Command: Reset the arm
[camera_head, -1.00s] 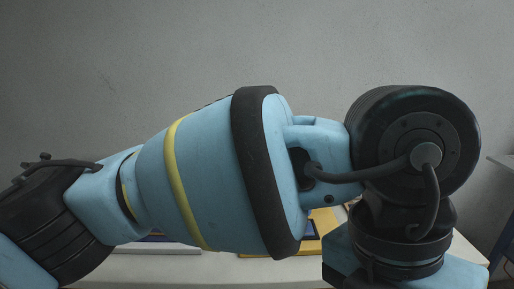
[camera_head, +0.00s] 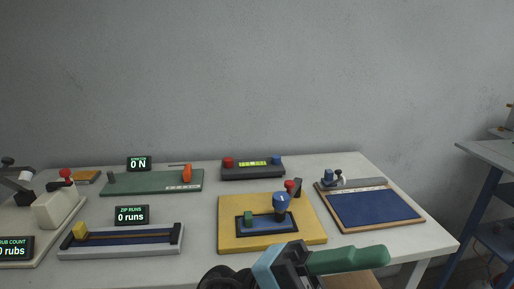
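One of my arms shows at the bottom edge, with a dark round joint on the left and a blue and black end piece beside it. I take this to be my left gripper (camera_head: 292,267), since the joint lies to its left, but the frame cuts the arm off. A green, rounded handle-like thing (camera_head: 347,259) sticks out to the right from it. I cannot tell whether the fingers grip it, as they are not clearly visible. My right gripper is not in view.
The white table (camera_head: 200,256) holds a yellow board (camera_head: 231,235) with a blue knob, a blue mat board (camera_head: 375,208), a green board (camera_head: 150,182), a grey slider track (camera_head: 122,240) and a black box (camera_head: 252,170). A blue-framed stand (camera_head: 478,205) is at right.

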